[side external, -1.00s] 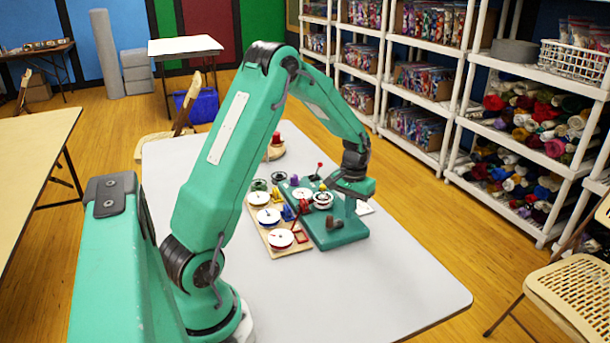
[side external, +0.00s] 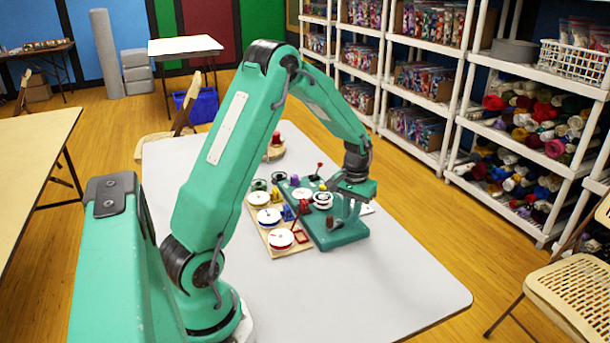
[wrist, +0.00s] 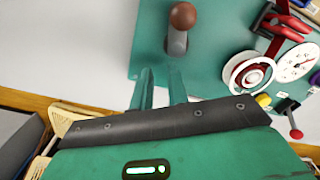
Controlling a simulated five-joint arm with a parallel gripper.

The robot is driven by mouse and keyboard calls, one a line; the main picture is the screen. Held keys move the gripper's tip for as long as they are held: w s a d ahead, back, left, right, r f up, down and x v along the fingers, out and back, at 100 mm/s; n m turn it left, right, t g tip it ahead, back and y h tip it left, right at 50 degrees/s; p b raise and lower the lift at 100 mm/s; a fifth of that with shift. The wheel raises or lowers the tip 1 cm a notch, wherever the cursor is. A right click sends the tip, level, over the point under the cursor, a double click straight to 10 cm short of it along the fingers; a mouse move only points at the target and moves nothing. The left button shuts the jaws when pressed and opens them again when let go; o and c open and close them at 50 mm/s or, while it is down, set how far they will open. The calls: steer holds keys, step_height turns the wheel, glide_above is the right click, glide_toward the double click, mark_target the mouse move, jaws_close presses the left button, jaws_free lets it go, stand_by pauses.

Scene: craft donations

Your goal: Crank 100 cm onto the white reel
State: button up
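A green winding machine (side external: 345,233) stands on the table, with its crank's brown knob (side external: 330,220) near the front. In the wrist view the brown knob (wrist: 183,16) tops a grey post at the upper middle. A white reel (side external: 323,198) with a dark hub is on the machine; the wrist view shows it (wrist: 249,74) with red material by it. A white dial (wrist: 296,62) with black marks is beside it; its reading is too small to tell. My gripper (wrist: 158,74) is open and empty, its fingertips just short of the knob's post, not around it.
A wooden board (side external: 284,253) beside the machine carries several white-topped spools and coloured holders. A small lever with a red ball (wrist: 296,134) rises from the machine's edge. A round wooden stand (side external: 275,153) is farther back. The table's near right part is clear.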

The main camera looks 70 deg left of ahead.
steer(key=shift+r, duration=0.15)
step_height(320, 180, up, 7)
steer(key=shift+r, duration=0.15)
stand_by(0.8)
steer(key=s+d+r+m+t, duration=0.3)
steer(key=s+d+r, duration=0.5)
steer(key=d+r, duration=0.3)
steer(key=s+d+r+m+t, duration=0.1)
steer(key=s+d+m+t, duration=0.1)
steer(key=s+d, duration=0.5)
steer(key=shift+s+d+r+m+t, duration=0.25)
steer(key=shift+s+r+m, duration=0.2)
steer(key=shift+s, duration=1.75)
